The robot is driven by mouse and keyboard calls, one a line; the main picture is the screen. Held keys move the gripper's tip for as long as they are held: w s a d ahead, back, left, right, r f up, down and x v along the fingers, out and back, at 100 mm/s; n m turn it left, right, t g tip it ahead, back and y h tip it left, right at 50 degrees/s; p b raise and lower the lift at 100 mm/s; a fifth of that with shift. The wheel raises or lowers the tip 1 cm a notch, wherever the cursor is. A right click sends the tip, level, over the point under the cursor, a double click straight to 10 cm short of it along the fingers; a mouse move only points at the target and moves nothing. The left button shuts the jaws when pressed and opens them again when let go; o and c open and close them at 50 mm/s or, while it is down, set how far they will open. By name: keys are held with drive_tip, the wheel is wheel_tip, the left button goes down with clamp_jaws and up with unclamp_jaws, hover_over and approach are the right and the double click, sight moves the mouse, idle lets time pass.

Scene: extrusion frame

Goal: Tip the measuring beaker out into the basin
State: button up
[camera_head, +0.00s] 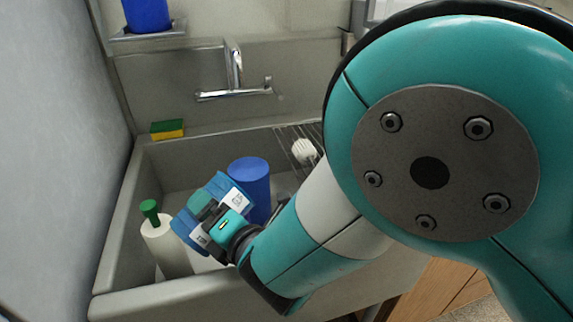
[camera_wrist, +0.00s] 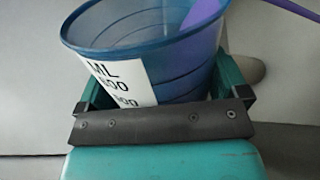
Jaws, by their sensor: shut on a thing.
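The measuring beaker (camera_head: 221,187) is translucent blue with a white label, and my gripper (camera_head: 213,214) is shut around its side. In the head view the beaker lies strongly tilted over the left part of the grey basin (camera_head: 112,232); its height above the floor is unclear. I see no contents clearly.
A blue cylinder (camera_head: 252,180) stands in the basin close behind the beaker. A white bottle with a green cap (camera_head: 165,246) stands to the left. A wire rack (camera_head: 290,140) is at right.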

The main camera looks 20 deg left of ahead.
sight(225, 200)
drive_tip(key=shift+w+m+p, duration=0.1)
drive_tip(key=shift+m+p, duration=0.2)
drive_tip(key=shift+m, duration=0.1)
idle(0.6)
drive_tip(key=shift+w+d+r+m+p, duration=0.5)
drive_tip(key=shift+w+m+p, duration=0.25)
drive_tip(key=shift+p, duration=1.05)
drive_tip(key=shift+w+d+r+m+g+y+b, duration=0.1)
drive_tip(key=shift+w+r+m+g+y+b, duration=0.25)
drive_tip(key=shift+r+m+b, duration=0.45)
idle(1.1)
